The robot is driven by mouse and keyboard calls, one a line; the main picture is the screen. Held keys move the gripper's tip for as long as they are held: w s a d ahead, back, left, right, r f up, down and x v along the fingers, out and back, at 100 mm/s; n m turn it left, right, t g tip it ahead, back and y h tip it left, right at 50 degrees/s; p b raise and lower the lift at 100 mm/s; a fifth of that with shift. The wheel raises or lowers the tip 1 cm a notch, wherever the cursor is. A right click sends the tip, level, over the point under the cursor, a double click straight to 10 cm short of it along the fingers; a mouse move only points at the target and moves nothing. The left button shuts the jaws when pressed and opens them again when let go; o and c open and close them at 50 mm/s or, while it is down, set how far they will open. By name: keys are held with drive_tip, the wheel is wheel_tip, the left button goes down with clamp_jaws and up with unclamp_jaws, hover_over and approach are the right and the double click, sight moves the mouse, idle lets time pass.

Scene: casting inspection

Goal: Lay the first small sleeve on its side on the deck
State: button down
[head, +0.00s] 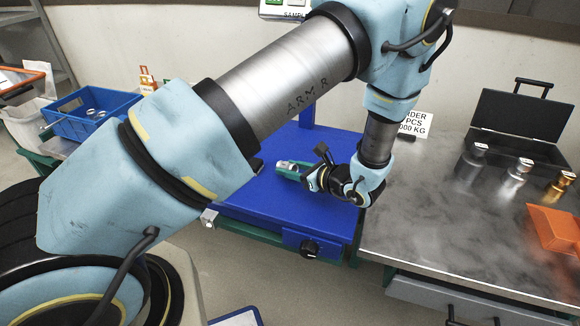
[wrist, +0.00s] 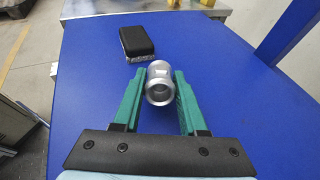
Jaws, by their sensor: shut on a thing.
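A small silver metal sleeve (wrist: 160,84) sits between the two green fingers of my gripper (wrist: 160,84) in the wrist view. The gripper is shut on it. The sleeve's round open end faces the camera, so its axis looks roughly level. The blue deck (wrist: 90,95) lies below and around it; I cannot tell whether the sleeve touches it. In the head view my gripper (head: 288,168) is low over the blue deck (head: 260,205), and the sleeve is mostly hidden there.
A black block (wrist: 137,37) lies on the deck beyond the sleeve. A blue bin (head: 75,128) with silver rings stands at left. A steel table (head: 450,235) at right holds metal weights (head: 514,180), a black case (head: 520,122) and an orange object (head: 553,228). Deck around the gripper is mostly clear.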

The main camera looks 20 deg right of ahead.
drive_tip(key=shift+f+b, duration=0.4)
drive_tip(key=shift+f, duration=0.15)
idle(0.5)
drive_tip(key=shift+c, duration=1.8)
unclamp_jaws()
drive_tip(key=v, duration=1)
drive_tip(key=shift+s+d+r+b, duration=0.1)
drive_tip(key=shift+s+d+b, duration=0.05)
drive_tip(key=shift+s+b, duration=0.2)
